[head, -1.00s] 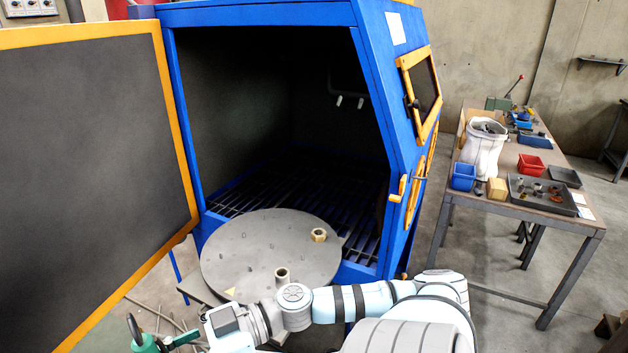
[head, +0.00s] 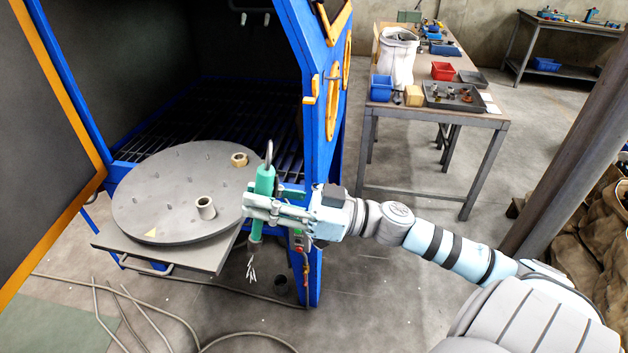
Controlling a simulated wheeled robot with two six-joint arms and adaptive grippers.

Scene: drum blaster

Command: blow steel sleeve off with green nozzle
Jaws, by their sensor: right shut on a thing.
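The steel sleeve (head: 205,208) stands upright on the round grey turntable (head: 150,190), near its right front edge. My right gripper (head: 256,203) is shut on the green nozzle (head: 265,180) and holds it upright, just right of the turntable's edge. My left gripper does not show.
A brass-coloured hex piece (head: 239,159) stands on the turntable behind the sleeve. Several small pegs rise from the disc. The blue cabinet (head: 311,140) stands open behind. A work table (head: 427,112) with bins is at the right. A hose (head: 200,285) lies on the floor.

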